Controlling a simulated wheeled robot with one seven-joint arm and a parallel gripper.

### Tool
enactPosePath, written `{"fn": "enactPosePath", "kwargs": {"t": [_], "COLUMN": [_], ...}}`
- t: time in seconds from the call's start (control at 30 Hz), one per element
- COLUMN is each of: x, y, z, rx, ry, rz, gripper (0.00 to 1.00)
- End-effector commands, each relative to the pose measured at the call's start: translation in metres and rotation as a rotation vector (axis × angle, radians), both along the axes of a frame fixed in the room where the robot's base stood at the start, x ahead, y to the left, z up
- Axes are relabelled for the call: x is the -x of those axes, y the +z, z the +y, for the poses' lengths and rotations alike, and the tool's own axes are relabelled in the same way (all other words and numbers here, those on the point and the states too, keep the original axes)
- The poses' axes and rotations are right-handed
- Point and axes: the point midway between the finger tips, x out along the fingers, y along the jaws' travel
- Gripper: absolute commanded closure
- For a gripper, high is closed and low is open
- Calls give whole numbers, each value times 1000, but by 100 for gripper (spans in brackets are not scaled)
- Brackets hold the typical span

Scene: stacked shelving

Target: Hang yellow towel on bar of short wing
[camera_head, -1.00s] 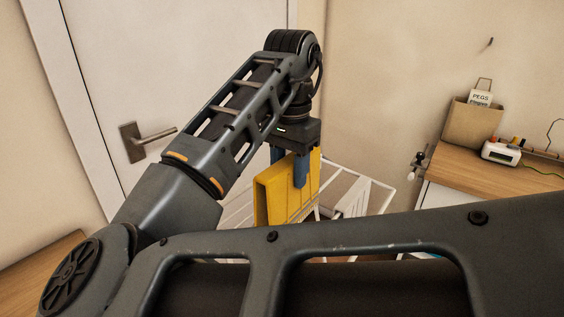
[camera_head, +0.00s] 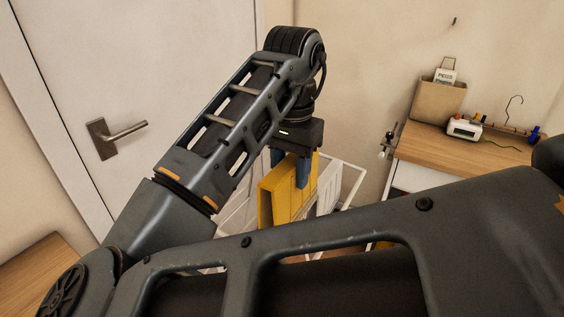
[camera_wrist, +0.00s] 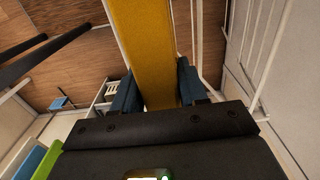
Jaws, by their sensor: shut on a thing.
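The yellow towel (camera_head: 279,196) is folded over and hangs down from my gripper (camera_head: 290,168). My gripper's blue fingers are shut on the towel's upper part. In the wrist view the towel (camera_wrist: 144,45) runs as a long strip between the two blue fingers (camera_wrist: 152,88). A white drying rack (camera_head: 345,182) stands behind and below the towel; much of it is hidden by the towel and my arm. White bars (camera_wrist: 196,45) of the rack pass close beside the towel in the wrist view. I cannot tell whether the towel touches a bar or which wing this is.
A wooden desk (camera_head: 424,148) at the right holds a small white device (camera_head: 464,128) and a brown bag (camera_head: 437,101) stands at its back. A white door with a handle (camera_head: 116,138) is at the left. Wooden floor (camera_wrist: 70,55) shows below.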

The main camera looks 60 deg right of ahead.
Motion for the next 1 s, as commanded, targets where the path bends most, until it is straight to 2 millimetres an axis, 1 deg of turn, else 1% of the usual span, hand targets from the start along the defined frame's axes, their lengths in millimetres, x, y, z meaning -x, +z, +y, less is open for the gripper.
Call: {"fn": "enactPosePath", "kwargs": {"t": [0.07, 0.1, 1.0], "x": [5, 4, 4], "y": [2, -6, -63], "z": [0, 0, 0], "rx": [1, 1, 1], "ry": [-1, 1, 1], "rz": [0, 1, 1], "gripper": [100, 100, 100]}}
